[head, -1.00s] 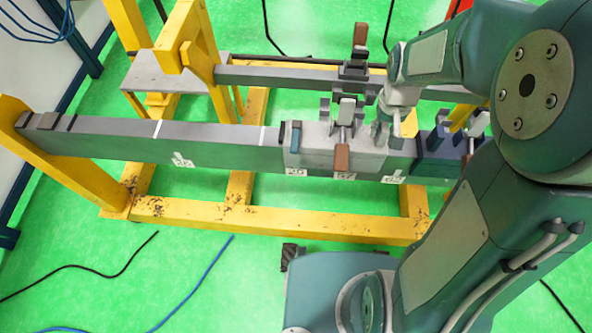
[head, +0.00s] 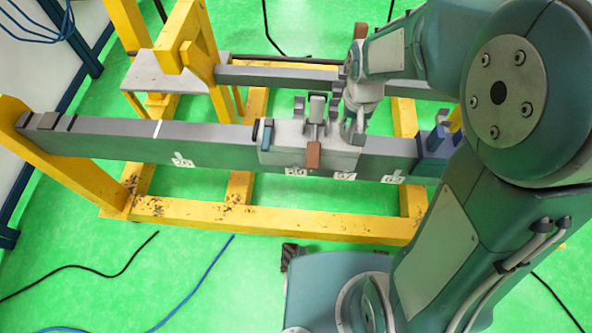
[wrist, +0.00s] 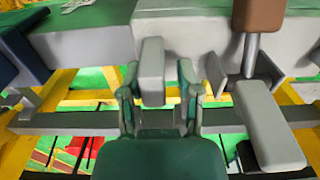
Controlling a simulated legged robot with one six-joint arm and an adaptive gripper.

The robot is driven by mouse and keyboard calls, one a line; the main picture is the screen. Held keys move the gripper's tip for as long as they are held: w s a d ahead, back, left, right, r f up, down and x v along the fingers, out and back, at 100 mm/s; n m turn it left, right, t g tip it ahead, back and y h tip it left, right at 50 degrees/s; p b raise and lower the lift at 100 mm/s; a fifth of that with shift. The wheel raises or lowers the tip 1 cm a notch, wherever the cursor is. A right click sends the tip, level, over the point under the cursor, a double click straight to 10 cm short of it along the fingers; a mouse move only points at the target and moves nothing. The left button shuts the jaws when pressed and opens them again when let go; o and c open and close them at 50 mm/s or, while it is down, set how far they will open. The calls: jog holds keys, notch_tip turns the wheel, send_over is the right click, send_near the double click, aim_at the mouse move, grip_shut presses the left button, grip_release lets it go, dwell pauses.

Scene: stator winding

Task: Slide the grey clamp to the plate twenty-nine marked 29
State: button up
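The grey clamp (head: 300,148) sits around the long grey bar (head: 110,135), with a brown-ended handle (head: 312,153) at its front. My gripper (head: 352,130) is at the clamp's right end. In the wrist view, my gripper's two fingers (wrist: 159,85) stand on either side of an upright grey block (wrist: 152,70) of the clamp. The left finger is against or very near it; a gap shows at the right finger.
A blue clamp-like part (head: 436,143) sits on the bar to the right, partly behind my arm. A yellow frame (head: 280,222) carries the bar. A second bar runs behind.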

aim_at(334, 138)
jog(key=shift+a, duration=2.05)
jog(key=shift+d, duration=0.25)
jog(key=shift+o, duration=1.4)
notch_tip(334, 138, up, 10)
